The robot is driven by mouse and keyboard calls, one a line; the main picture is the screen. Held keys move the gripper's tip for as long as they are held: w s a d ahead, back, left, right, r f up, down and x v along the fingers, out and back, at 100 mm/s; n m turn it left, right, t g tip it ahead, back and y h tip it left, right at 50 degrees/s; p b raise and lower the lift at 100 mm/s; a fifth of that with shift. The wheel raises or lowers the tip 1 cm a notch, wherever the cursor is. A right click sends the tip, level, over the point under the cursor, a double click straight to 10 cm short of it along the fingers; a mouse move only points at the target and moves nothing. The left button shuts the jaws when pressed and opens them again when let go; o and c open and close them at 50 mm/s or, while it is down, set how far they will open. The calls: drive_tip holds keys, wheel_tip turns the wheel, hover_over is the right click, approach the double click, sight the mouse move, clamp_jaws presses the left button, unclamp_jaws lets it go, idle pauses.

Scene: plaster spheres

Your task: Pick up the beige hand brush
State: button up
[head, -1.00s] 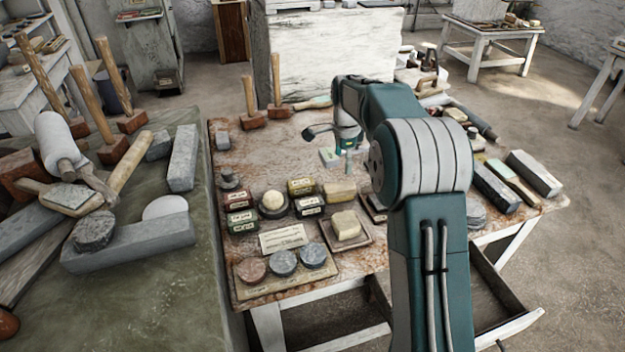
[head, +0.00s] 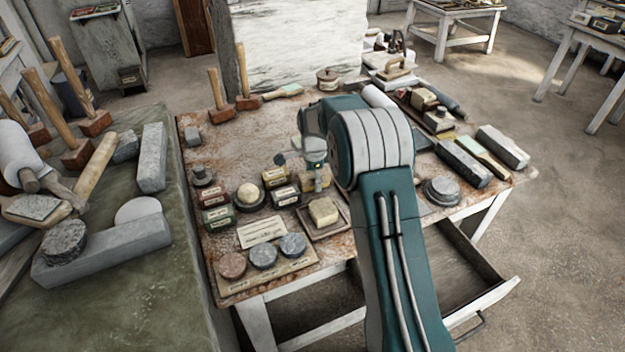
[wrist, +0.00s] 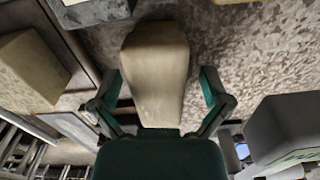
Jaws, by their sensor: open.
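The beige hand brush (wrist: 155,70) is a smooth, pale block in the middle of the wrist view. It lies on the worn tabletop and narrows toward my palm. My gripper (wrist: 162,88) is open, with one teal finger on each side of the brush. A gap shows at the right finger; contact at the left is hard to tell. In the head view my gripper (head: 316,178) is low over the table, right of the small labelled tins, and mostly hides the brush.
A yellowish block (head: 323,210) sits in a shallow tray (head: 330,234) just in front of my gripper. Labelled tins (head: 285,195) stand close on the left. A grey round stone (head: 441,192) lies to the right. The table's back left is fairly clear.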

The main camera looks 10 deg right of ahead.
drive_tip(key=shift+d+f, duration=0.1)
drive_tip(key=shift+d, duration=0.2)
drive_tip(key=shift+c, duration=0.3)
drive_tip(key=shift+a, duration=0.35)
drive_tip(key=c, duration=1.2)
drive_tip(key=shift+d, duration=0.15)
drive_tip(key=shift+r, duration=0.2)
wheel_tip(320, 180, up, 3)
drive_tip(key=shift+s+d+r, duration=0.1)
drive_tip(key=shift+s+r, duration=0.05)
drive_tip(key=s+d+r, duration=0.1)
drive_tip(key=s+r, duration=0.2)
drive_tip(key=s, duration=0.1)
drive_tip(key=s+d+r, duration=0.2)
drive_tip(key=s+r, duration=0.1)
drive_tip(key=s, duration=0.1)
drive_tip(key=s+d+r, duration=0.1)
drive_tip(key=s+r, duration=0.2)
drive_tip(key=s, duration=0.1)
drive_tip(key=shift+s+d+r, duration=0.2)
drive_tip(key=shift+s+d, duration=0.1)
drive_tip(key=shift+s, duration=0.1)
